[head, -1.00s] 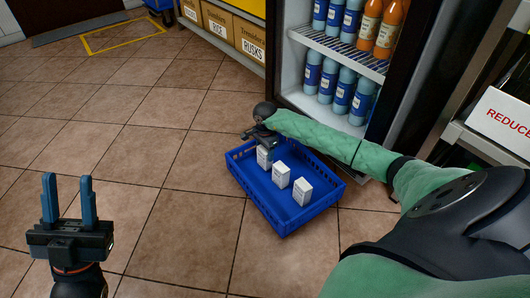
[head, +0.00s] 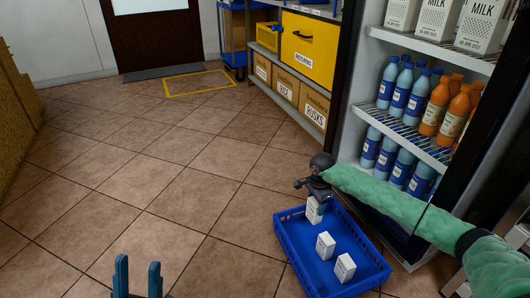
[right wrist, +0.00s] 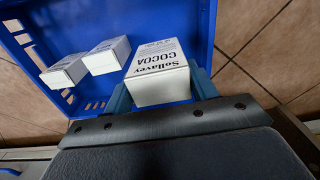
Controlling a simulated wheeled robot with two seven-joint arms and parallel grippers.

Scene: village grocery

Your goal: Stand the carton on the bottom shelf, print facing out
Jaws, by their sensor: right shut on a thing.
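My right gripper (head: 314,195) is shut on a small white carton (head: 314,211) at the back of the blue crate. In the right wrist view the carton (right wrist: 158,72) sits between the two fingers, with "Sollavey COCOA" print on its upper face. I cannot tell whether it still touches the crate floor. My left gripper (head: 138,277) is open and empty at the bottom edge, over the floor. The fridge's bottom shelf (head: 362,181) holds blue bottles; its front is partly behind my right arm.
The blue crate (head: 290,252) stands on the tiles and holds two more white cartons (head: 325,245). Orange and blue bottles (head: 437,107) and milk cartons (head: 437,17) fill the higher fridge shelves. A low rack with boxes (head: 285,86) is behind. The floor on the left is clear.

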